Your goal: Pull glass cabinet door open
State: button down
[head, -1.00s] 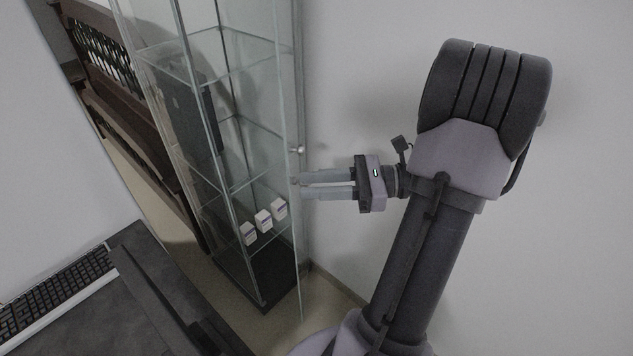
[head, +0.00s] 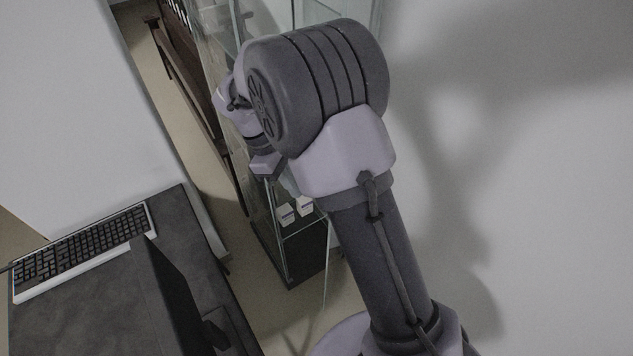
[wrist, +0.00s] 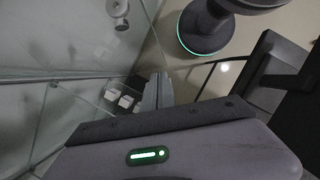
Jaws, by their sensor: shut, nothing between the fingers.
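The tall glass cabinet (head: 270,250) stands behind my arm in the head view, its upper part largely covered. A clear pane that looks like its door (head: 326,262) shows below my arm, its lower edge apart from the cabinet base. How far it stands open is hard to tell. In the wrist view a round metal knob (wrist: 118,10) sits on glass at the top. My gripper's fingers (wrist: 157,90) are shut and empty, close to the glass edge and away from the knob. Whether they touch the glass is unclear. The fingers are hidden in the head view.
Small white boxes (head: 287,215) stand on a low cabinet shelf. A dark desk (head: 85,315) with a keyboard (head: 80,250) and a dark monitor (head: 180,300) is at the lower left. A wooden bench (head: 190,90) stands behind. A bare wall fills the right.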

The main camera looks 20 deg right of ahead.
jog(key=s+d+f+b, duration=0.3)
jog(key=d+f+b, duration=0.1)
jog(key=d+f, duration=0.1)
jog(key=shift+x, duration=1)
jog(key=shift+s+d+r, duration=0.1)
jog(key=s+d+n+t+p, duration=0.1)
jog(key=s+d+n+p, duration=0.1)
jog(key=d, duration=1)
jog(key=s+d+n+t+p, duration=0.1)
jog(key=s+d+n, duration=0.4)
jog(key=d, duration=0.8)
jog(key=shift+n+t+h+p, duration=0.3)
jog(key=shift+t+h+p, duration=0.1)
jog(key=shift+p, duration=0.25)
jog(key=shift+a, duration=0.1)
